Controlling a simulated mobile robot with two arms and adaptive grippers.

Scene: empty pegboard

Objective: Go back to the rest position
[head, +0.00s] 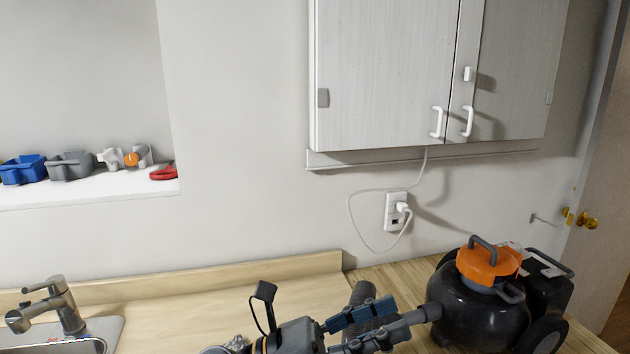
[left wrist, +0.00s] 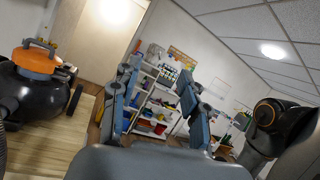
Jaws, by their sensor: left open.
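My left gripper (head: 390,320) comes in at the bottom middle of the head view, pointing right. Its two blue-grey fingers are apart with nothing held between them. In the left wrist view the same fingers (left wrist: 158,78) stand apart, with a distant shelf showing between them. In the head view the gripper overlaps the hose side of a black vacuum cleaner with an orange top (head: 480,300); I cannot tell whether they touch. My right gripper is not in view.
A wooden counter (head: 200,300) has a sink with a faucet (head: 62,305) at left. A white wall cabinet (head: 385,75) hangs above an outlet with a plugged cord (head: 397,212). Bins (head: 70,165) stand in a wall recess. A stocked shelf (left wrist: 155,105) is far off.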

